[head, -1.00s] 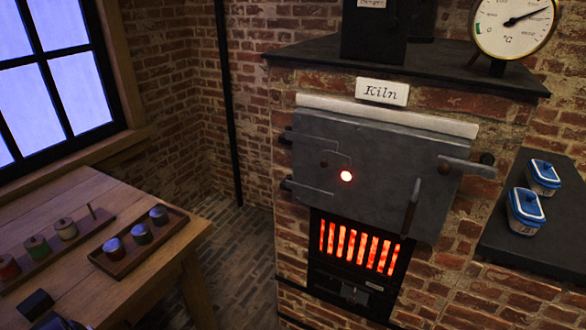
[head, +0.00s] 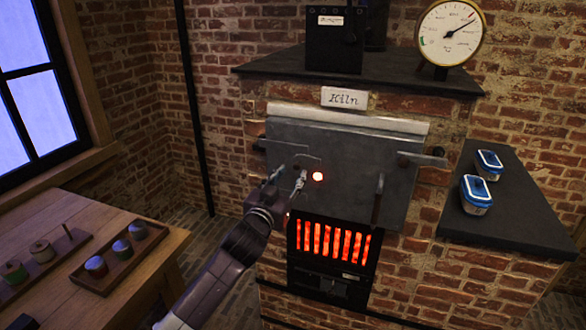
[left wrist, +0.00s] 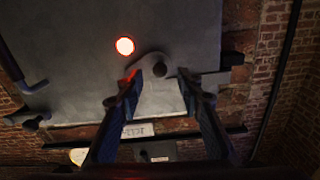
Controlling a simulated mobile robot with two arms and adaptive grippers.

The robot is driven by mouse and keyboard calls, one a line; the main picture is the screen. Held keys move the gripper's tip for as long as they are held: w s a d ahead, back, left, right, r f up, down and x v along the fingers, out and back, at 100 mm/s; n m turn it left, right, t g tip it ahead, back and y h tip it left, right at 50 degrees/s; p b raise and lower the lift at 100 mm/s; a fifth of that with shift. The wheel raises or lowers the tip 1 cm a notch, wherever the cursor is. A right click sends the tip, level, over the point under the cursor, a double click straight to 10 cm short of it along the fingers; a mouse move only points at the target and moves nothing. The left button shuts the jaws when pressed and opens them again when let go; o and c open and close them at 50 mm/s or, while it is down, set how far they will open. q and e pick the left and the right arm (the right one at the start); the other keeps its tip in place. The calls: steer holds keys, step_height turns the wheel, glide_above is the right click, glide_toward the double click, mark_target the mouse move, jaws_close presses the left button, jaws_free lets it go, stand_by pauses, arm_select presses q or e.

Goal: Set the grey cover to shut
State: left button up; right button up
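The kiln's grey door (head: 345,150) is shut flat against the brick front. On it a round spyhole (head: 318,176) glows red; it also shows in the left wrist view (left wrist: 125,46). The small grey cover (head: 307,163) sits beside the spyhole, which is uncovered. In the left wrist view the cover (left wrist: 160,97) has a dark round knob (left wrist: 159,70). My left gripper (head: 288,176) is in front of the door, left of the spyhole. Its two fingers are apart, one on each side of the cover's knob, and I cannot tell whether they touch it. My right gripper is not in view.
A glowing grate (head: 333,243) lies below the door. A handle (head: 377,200) hangs at the door's right. A wooden table (head: 150,262) with trays of jars stands at left. Two blue-lidded containers (head: 476,193) sit on the dark shelf (head: 520,215) at right.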

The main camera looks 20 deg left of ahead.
mark_target(296, 168)
arm_select(q)
steer(key=shift+w+d, duration=0.1)
steer(key=shift+w, duration=2.1)
steer(key=shift+c, duration=0.4)
jaws_close()
